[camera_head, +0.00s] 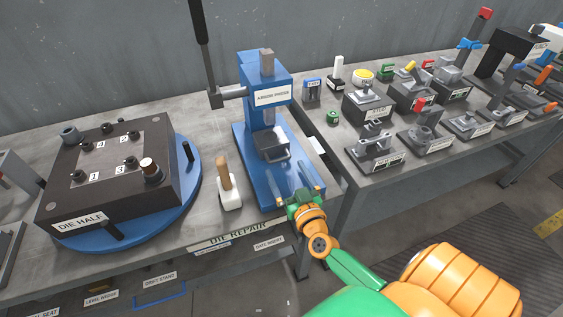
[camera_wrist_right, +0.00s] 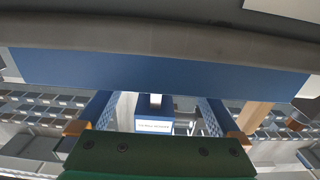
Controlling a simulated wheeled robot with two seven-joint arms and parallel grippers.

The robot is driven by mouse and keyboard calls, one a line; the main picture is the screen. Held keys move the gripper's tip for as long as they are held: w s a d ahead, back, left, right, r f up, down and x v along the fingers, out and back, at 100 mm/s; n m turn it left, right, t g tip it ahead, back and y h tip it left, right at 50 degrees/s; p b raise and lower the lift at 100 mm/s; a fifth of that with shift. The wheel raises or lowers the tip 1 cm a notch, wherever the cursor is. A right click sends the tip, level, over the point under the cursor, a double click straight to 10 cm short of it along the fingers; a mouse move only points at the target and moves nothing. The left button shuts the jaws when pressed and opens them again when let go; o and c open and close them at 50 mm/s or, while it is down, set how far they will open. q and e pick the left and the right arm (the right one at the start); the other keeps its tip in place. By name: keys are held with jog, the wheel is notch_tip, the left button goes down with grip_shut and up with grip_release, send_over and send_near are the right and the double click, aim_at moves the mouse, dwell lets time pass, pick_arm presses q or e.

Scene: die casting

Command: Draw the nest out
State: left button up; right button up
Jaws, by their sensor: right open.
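The nest (camera_head: 271,145) appears to be the dark block with a pale loop handle on its front side. It sits under the ram of the blue arbor press (camera_head: 262,75), on the press base. My right gripper (camera_head: 296,188) is open and empty, near the front end of the blue base, nearer the camera than the nest and apart from its handle. In the right wrist view, the two fingers of my right gripper (camera_wrist_right: 155,112) stand apart with nothing gripped between them. A broad blue bar crosses above them; I cannot tell the nest there. My left gripper is not in view.
A die half (camera_head: 110,180) on a blue round turntable stands to the left. A wooden-handled tool on a white block (camera_head: 229,188) stands left of the press base. The press lever (camera_head: 202,50) rises at left. A second bench (camera_head: 345,175) with several labelled fixtures lies right.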

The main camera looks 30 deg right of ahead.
aim_at(280, 160)
jog(key=x, duration=0.2)
jog(key=shift+w, duration=0.3)
jog(key=shift+w+d+f, duration=0.1)
jog(key=shift+w, duration=0.3)
jog(key=shift+s, duration=0.1)
jog(key=c, duration=0.6)
grip_shut()
jog(key=shift+s, duration=0.3)
jog(key=p+v, duration=0.3)
jog(key=v, duration=0.9)
jog(key=shift+f, duration=0.15)
